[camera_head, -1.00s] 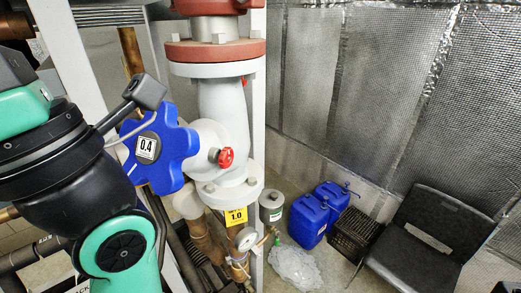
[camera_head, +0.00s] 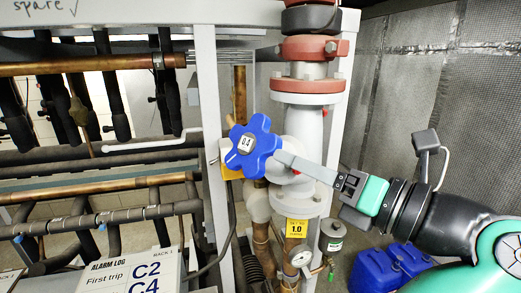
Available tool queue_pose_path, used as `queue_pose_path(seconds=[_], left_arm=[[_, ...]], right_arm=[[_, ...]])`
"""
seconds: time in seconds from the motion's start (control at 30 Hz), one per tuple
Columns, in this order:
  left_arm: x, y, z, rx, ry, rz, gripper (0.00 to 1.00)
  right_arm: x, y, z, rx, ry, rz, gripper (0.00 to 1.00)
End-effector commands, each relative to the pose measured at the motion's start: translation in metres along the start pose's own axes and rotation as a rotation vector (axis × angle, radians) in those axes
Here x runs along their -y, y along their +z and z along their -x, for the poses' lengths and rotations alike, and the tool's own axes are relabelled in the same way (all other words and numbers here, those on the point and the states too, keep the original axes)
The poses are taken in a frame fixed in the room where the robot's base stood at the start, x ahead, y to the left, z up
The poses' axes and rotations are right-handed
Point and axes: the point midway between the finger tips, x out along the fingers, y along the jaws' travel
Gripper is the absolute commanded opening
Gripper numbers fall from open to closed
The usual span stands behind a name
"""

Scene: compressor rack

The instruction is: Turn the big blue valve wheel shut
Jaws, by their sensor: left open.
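The big blue valve wheel (camera_head: 240,160) is a lobed handwheel with a white "0.4" label at its centre. It sits on the left side of the grey valve body (camera_head: 305,130). The finger gap is seen edge-on.
A white upright post (camera_head: 210,130) stands just left of the wheel. Copper and black pipes fill the rack at left. A pressure gauge (camera_head: 300,258) and yellow tag (camera_head: 297,228) are below the valve. Blue canisters (camera_head: 376,272) stand at lower right.

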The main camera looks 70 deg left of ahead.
Motion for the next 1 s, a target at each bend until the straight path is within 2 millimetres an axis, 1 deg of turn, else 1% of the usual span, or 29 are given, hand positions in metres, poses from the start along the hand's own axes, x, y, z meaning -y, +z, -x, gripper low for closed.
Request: queue_pose_path(seconds=[0.1, 0.23, 0.37, 0.47, 0.7, 0.8, 0.9, 1.0], left_arm=[[0.002, -0.005, 0.002, -0.026, -0.006, -0.010, 0.57], [0.002, -0.006, 0.000, -0.029, -0.007, -0.010, 0.57], [0.003, -0.006, -0.011, -0.029, -0.006, -0.010, 0.57], [0.002, -0.007, -0.028, -0.029, -0.005, -0.008, 0.57], [0.001, -0.006, -0.084, -0.028, -0.003, -0.008, 0.57], [0.001, -0.007, -0.100, -0.027, -0.003, -0.010, 0.57], [0.002, -0.008, -0.110, -0.026, -0.004, -0.009, 0.57], [0.002, -0.008, -0.114, -0.025, -0.005, -0.010, 0.57]], right_arm=[[0.000, 0.000, 0.000, 0.000, 0.000, 0.000, 0.72], [0.000, 0.000, 0.000, 0.000, 0.000, 0.000, 0.72], [0.000, -0.001, -0.001, 0.000, 0.000, 0.000, 0.72], [0.000, -0.001, -0.001, 0.000, 0.000, 0.000, 0.72], [0.000, -0.009, -0.009, 0.000, 0.000, 0.000, 0.72], [0.000, -0.011, -0.012, 0.000, 0.000, 0.000, 0.72], [0.000, -0.012, -0.013, 0.000, 0.000, 0.000, 0.72], [0.000, -0.012, -0.013, 0.000, 0.000, 0.000, 0.72]])
